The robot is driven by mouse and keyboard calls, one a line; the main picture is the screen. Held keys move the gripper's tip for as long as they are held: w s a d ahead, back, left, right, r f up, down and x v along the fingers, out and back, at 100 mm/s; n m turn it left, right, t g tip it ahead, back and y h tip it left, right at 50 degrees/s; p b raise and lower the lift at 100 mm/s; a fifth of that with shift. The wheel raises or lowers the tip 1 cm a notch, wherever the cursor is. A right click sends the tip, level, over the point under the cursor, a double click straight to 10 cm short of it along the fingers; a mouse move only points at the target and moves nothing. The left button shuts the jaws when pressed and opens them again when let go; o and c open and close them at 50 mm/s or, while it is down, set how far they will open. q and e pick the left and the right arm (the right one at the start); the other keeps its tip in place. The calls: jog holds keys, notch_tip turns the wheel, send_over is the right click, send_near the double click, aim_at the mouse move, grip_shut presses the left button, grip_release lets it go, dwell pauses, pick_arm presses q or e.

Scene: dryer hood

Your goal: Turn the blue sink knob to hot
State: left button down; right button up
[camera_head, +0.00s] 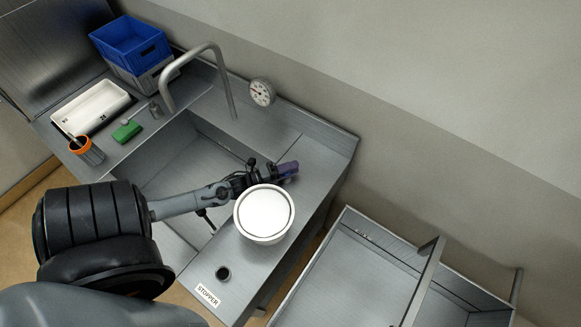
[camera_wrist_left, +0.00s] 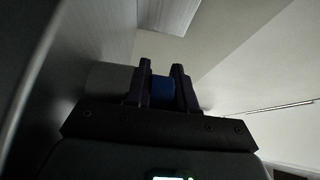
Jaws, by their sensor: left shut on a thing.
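My left arm reaches across the sink (camera_head: 185,160) from the left in the head view. My left gripper (camera_head: 287,170) is at the right part of the steel counter, just behind a white round container. In the left wrist view the two dark fingers of the gripper (camera_wrist_left: 161,88) stand on either side of the blue knob (camera_wrist_left: 162,93) and are shut on it. Only a blue patch of the knob shows between them; its pointing direction cannot be told. In the head view the fingers hide the knob. My right gripper is not in view.
The white round container (camera_head: 264,213) stands close to my left gripper. A curved faucet (camera_head: 212,55) and a dial gauge (camera_head: 262,92) are behind the sink. Blue crate (camera_head: 128,42), white tray (camera_head: 90,106), green sponge (camera_head: 127,132) and orange-rimmed cup (camera_head: 85,149) sit left.

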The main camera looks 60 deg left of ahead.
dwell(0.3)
pick_arm(q)
jog(key=c, duration=1)
grip_release()
jog(key=shift+c, duration=0.2)
jog(key=shift+s, duration=0.15)
jog(key=shift+s+a, duration=0.1)
jog(key=shift+s, duration=0.2)
jog(key=s, duration=0.1)
jog(key=s+p, duration=0.1)
jog(key=s, duration=0.1)
jog(key=s+p, duration=0.1)
jog(key=s, duration=0.1)
jog(key=shift+s+a, duration=0.25)
jog(key=shift+a, duration=0.15)
jog(key=shift+s, duration=0.55)
